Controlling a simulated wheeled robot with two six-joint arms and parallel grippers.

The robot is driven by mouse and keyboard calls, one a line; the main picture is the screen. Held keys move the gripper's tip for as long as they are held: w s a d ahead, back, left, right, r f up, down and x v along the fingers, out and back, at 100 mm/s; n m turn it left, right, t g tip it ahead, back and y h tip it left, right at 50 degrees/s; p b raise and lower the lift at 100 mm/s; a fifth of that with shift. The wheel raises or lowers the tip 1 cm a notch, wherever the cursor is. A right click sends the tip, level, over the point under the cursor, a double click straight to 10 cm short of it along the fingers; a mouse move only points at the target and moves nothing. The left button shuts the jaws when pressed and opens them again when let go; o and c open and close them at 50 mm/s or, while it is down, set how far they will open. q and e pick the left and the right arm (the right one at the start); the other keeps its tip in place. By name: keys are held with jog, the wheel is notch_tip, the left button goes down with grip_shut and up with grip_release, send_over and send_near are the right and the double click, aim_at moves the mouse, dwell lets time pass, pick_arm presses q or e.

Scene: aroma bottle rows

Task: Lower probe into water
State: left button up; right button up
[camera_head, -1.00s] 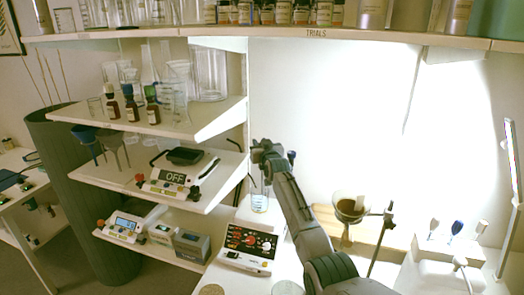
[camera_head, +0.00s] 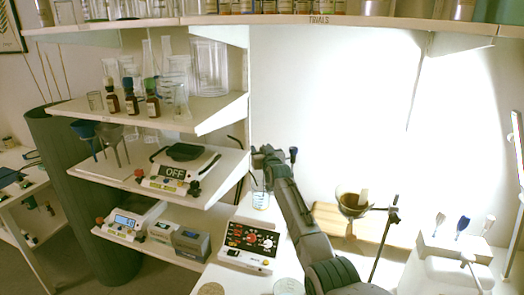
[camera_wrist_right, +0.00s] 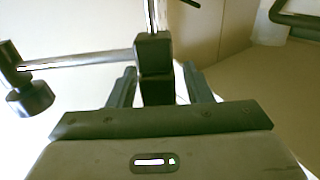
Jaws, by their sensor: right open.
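A clear glass beaker with blue markings (camera_head: 261,197) stands below my right gripper, behind the control panel. My right gripper (camera_head: 268,155) is high over it, in front of the bright wall. In the right wrist view, my right gripper (camera_wrist_right: 158,88) is open, with a finger on each side of a black clamp block (camera_wrist_right: 153,55). I cannot tell whether the fingers touch it. A metal rod (camera_wrist_right: 85,60) runs left from the block to a black knob (camera_wrist_right: 30,98). The probe's tip cannot be made out. My left gripper is not in view.
Shelves with glassware and an instrument reading OFF (camera_head: 173,172) are at the left. A funnel on a stand (camera_head: 353,203) and a rack of coloured tools (camera_head: 455,247) are at the right.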

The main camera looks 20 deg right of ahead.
jog(key=shift+r, duration=0.1)
jog(key=s+b, duration=0.2)
jog(key=s, duration=0.8)
jog(key=shift+s, duration=0.4)
